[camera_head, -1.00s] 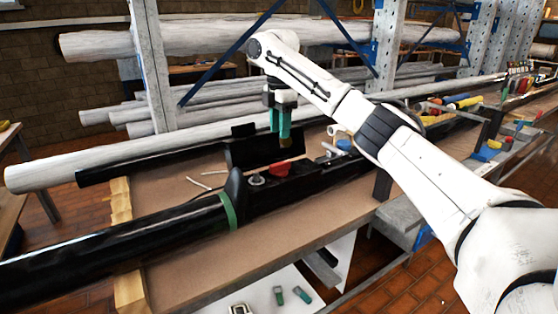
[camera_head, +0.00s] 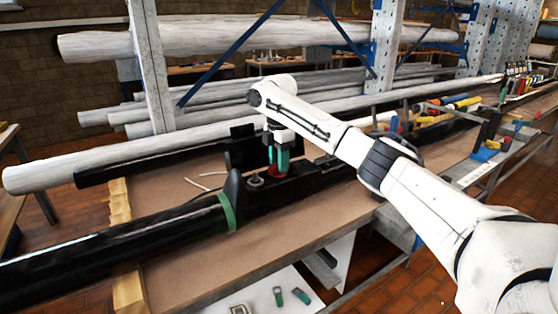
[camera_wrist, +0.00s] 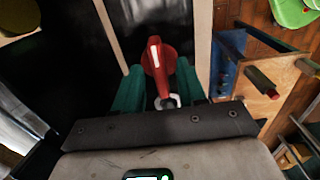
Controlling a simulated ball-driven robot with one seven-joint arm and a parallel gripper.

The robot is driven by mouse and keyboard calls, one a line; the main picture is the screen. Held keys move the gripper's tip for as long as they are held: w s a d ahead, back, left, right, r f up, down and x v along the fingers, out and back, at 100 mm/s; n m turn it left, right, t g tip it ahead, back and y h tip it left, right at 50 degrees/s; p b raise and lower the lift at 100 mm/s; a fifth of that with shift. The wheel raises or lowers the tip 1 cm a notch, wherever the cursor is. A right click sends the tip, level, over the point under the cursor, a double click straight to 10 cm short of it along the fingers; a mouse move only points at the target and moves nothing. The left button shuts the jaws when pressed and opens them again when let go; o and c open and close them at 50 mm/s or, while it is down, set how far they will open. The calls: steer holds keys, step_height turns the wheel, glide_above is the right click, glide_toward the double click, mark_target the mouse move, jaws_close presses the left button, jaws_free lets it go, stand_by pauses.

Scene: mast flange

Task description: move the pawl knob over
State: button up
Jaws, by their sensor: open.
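The pawl knob appears to be the red piece with a white stripe (camera_wrist: 158,58) in the wrist view. It lies between the two green fingertips of my gripper (camera_wrist: 158,85), which are apart, with a small grey ring at its near end. In the head view my gripper (camera_head: 277,160) points down at the black mast fitting (camera_head: 320,176). Only a little red shows around the fingers there, so the knob is mostly hidden. I cannot tell whether a finger touches it.
The black mast (camera_head: 110,243) with a green band (camera_head: 228,212) lies along the bench (camera_head: 205,272). A black upright plate (camera_head: 240,150) stands behind my gripper. Long pale spars (camera_head: 90,172) lie at the back. Tools (camera_head: 440,108) crowd the right; the front bench strip is clear.

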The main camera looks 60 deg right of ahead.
jaws_close()
steer(key=shift+r+m+p, duration=0.15)
steer(key=shift+m+p, duration=0.15)
steer(key=shift+p, duration=0.15)
steer(key=m+p, duration=0.3)
steer(key=p, duration=0.1)
steer(key=shift+r, duration=0.1)
steer(key=m+p, duration=0.5)
steer(key=p, duration=0.1)
steer(key=shift+m, duration=0.4)
steer(key=m+p, duration=0.3)
steer(key=m, duration=0.1)
steer(key=shift+m, duration=0.3)
steer(key=shift+f+m+p, duration=0.2)
steer(key=shift+m+p, duration=0.75)
steer(key=shift+m, duration=1.25)
